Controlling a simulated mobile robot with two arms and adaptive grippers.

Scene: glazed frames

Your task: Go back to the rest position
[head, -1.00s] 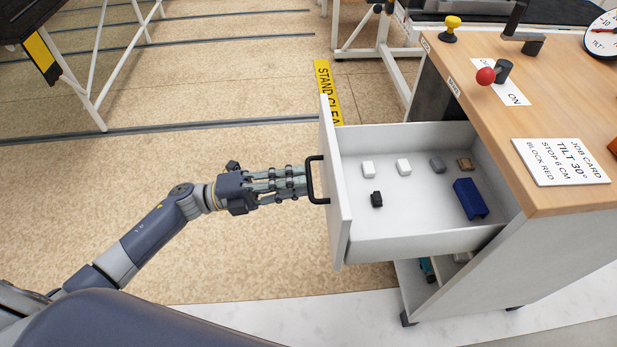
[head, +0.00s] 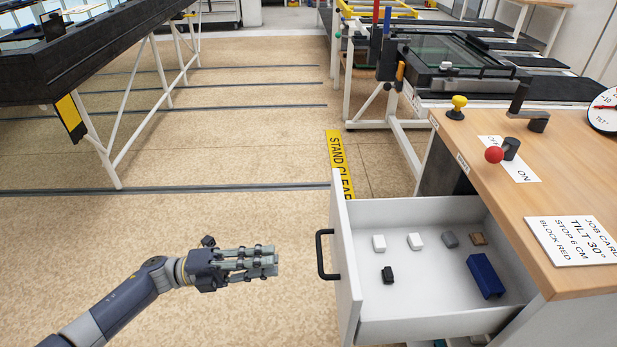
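My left gripper (head: 262,262) is over the floor to the left of the open drawer, apart from its black handle (head: 325,254). Its fingers point right and lie close together, with nothing seen between them; from this angle I cannot tell whether they are open or shut. My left arm comes in from the lower left. The white drawer (head: 420,326) stands pulled out of the wooden-topped cabinet. My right gripper is not in view.
The drawer holds several small blocks and a blue block (head: 485,276). The cabinet top (head: 560,130) bears a red-knobbed lever (head: 494,155), a yellow knob (head: 457,107) and a job card (head: 575,240). A dark table (head: 90,60) stands at upper left. Floor between is clear.

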